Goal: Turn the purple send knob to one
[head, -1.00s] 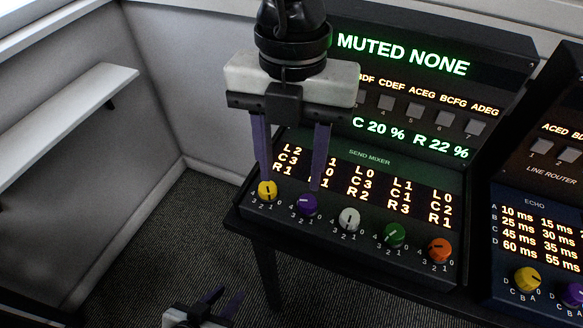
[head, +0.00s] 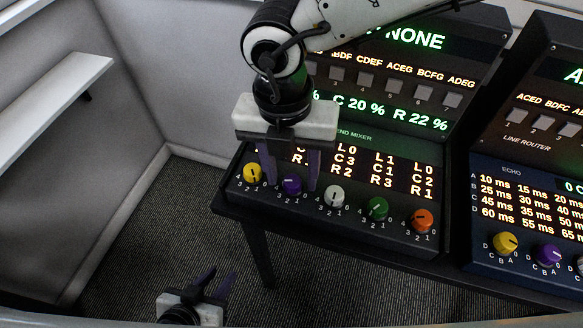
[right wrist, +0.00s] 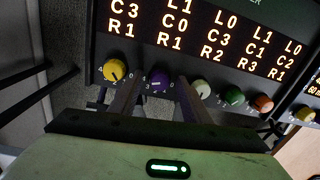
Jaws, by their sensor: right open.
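The purple send knob (head: 291,186) is second from the left in the send mixer's knob row. Its pale mark points roughly left; I cannot read the exact number. My right gripper (head: 291,178) is open and points down at this knob, one finger on each side of it. In the right wrist view the purple knob (right wrist: 160,79) shows between the two fingertips (right wrist: 160,84); contact cannot be told. My left gripper (head: 221,274) is open and empty, low in the head view, away from the panel.
The yellow knob (head: 252,172) sits close beside my right gripper's left finger. White (head: 334,196), green (head: 376,208) and orange (head: 422,220) knobs continue the row. The echo panel (head: 520,215) stands to the right. A wall shelf (head: 50,95) is at the left.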

